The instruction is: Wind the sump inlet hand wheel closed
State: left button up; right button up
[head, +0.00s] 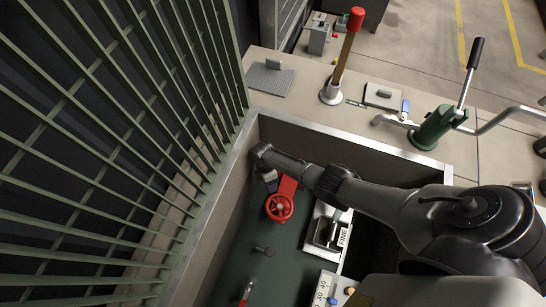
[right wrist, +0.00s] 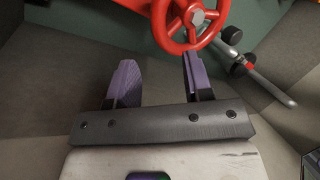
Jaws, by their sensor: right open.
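The red hand wheel (head: 279,208) sits low in the sump pit, on a red mount near the far wall. In the right wrist view the wheel (right wrist: 196,17) is at the top, slightly right of centre, with its rim and hub visible. My right gripper (head: 271,183) is just beyond the wheel in the head view, mostly hidden by the wrist. In the right wrist view its purple fingers (right wrist: 158,75) stand apart with nothing between them. The right finger's tip is close to the rim; I cannot tell whether it touches. My left gripper is not in view.
A green grating (head: 110,130) stands along the left of the pit. The pit's pale rim (head: 340,134) surrounds it. A box labelled FINE (head: 326,232) lies right of the wheel. A red-topped lever (head: 345,55) and a green hand pump (head: 435,128) stand on the far deck.

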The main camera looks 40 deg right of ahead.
aim_at(274, 195)
jog(key=b+x, duration=0.2)
jog(key=x, duration=0.4)
jog(key=shift+s+f, duration=0.15)
jog(key=shift+f, duration=0.1)
jog(key=shift+a, duration=0.1)
jog(key=c, duration=0.3)
jog(key=shift+s+f, duration=0.1)
jog(key=shift+s, duration=0.05)
jog(key=c, duration=0.5)
